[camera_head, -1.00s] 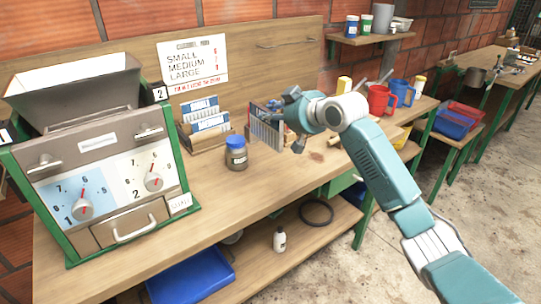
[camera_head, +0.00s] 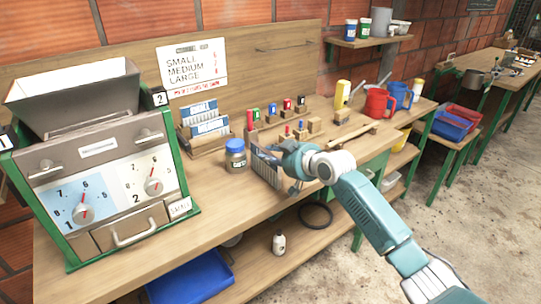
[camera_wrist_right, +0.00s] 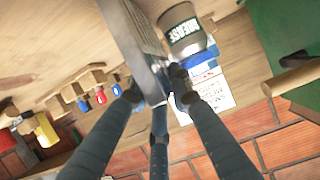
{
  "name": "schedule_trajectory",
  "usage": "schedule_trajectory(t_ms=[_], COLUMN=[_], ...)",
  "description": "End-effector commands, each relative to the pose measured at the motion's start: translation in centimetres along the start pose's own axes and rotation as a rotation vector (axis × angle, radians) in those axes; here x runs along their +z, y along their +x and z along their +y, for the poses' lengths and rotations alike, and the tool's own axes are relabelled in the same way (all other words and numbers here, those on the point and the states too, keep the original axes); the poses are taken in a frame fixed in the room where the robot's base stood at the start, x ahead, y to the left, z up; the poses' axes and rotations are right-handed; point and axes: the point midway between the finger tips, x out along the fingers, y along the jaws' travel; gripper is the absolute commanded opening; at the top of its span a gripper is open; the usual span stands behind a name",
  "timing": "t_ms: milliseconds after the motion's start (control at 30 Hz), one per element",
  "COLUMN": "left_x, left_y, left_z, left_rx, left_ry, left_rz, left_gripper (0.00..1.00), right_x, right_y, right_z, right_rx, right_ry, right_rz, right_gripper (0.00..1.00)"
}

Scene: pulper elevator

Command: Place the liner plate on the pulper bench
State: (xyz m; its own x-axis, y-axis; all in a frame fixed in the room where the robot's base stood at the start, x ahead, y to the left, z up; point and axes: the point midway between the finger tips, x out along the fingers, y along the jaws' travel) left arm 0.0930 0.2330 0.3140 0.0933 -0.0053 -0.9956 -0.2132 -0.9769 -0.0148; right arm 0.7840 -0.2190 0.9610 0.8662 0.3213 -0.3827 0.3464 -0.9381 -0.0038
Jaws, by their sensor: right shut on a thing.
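The liner plate (camera_head: 265,172) is a grey ribbed metal plate. My right gripper (camera_head: 281,160) is shut on it and holds it steeply tilted near the front edge of the wooden pulper bench (camera_head: 225,190), just right of the blue-lidded jar. I cannot tell whether its lower edge touches the bench. In the right wrist view the plate (camera_wrist_right: 138,45) runs up from between the fingers (camera_wrist_right: 155,92), beside the jar. My left gripper is not in view.
The jar (camera_head: 236,155) stands close left of the plate. A pulper with two dials (camera_head: 105,175) fills the bench's left end. Small tools with coloured tops (camera_head: 287,108) stand behind the gripper. A red mug (camera_head: 378,103) is farther right. A blue tray (camera_head: 190,278) lies below.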

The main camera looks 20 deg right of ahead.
Motion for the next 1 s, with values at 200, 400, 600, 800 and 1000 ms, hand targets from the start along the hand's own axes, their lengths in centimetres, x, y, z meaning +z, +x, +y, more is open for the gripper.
schedule_trajectory(t_ms=[200, 400, 600, 800, 1000], left_x=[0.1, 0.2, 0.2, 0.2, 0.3], left_y=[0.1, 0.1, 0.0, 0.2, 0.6], left_z=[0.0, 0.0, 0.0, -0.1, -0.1], left_rx=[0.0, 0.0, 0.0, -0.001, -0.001], left_ry=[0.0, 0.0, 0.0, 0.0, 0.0], left_rz=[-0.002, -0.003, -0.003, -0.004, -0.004], left_gripper=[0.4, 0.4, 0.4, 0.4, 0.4], right_x=[0.2, 0.2, -0.1, 0.1, 0.1], right_y=[0.1, 0.1, -0.1, -3.0, -7.4], right_z=[0.0, 0.0, 0.0, 0.1, 0.1], right_rx=[0.0, 0.0, 0.0, 0.001, 0.0], right_ry=[0.0, 0.0, 0.0, -0.003, -0.003], right_rz=[0.0, -0.001, 0.0, 0.0, -0.001], right_gripper=[0.29, 0.39, 0.39, 0.39, 0.39])
